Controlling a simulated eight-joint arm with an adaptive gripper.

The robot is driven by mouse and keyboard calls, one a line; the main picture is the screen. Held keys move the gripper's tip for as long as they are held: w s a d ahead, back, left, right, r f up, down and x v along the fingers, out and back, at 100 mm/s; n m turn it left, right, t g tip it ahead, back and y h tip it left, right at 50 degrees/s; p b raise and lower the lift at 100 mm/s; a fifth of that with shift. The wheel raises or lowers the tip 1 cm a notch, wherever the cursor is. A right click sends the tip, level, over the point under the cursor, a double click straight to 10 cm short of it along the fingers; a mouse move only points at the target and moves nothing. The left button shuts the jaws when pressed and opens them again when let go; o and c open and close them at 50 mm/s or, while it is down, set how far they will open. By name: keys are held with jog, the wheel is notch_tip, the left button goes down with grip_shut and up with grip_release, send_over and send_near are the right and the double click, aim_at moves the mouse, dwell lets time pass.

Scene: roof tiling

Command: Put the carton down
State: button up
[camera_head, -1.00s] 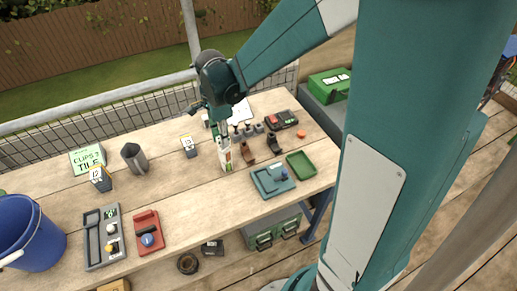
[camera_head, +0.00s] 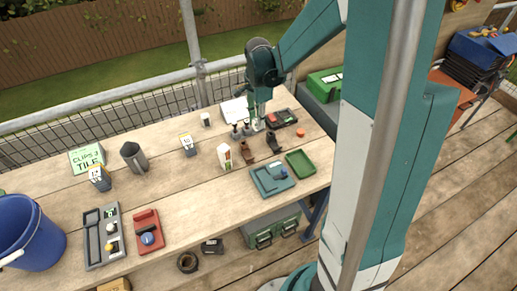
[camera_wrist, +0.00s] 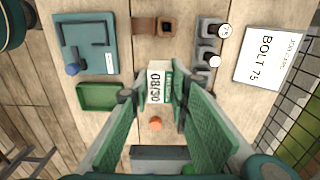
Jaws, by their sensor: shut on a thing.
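Another white carton (camera_head: 225,156) with red and green marks stands upright on the bench, left of the brown block and apart from my gripper.
Bare planks lie front left of the standing carton.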

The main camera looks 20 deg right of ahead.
jog(key=shift+f, duration=1.55)
jog(key=shift+f+b, duration=0.3)
jog(key=shift+f, duration=2.65)
jog(key=shift+f, duration=0.1)
jog(key=shift+f, duration=1.95)
jog(key=shift+f+b, duration=0.15)
jog(key=shift+b, duration=0.25)
jog(key=o, duration=0.4)
jog(key=shift+c, duration=0.2)
jog(key=o, duration=0.4)
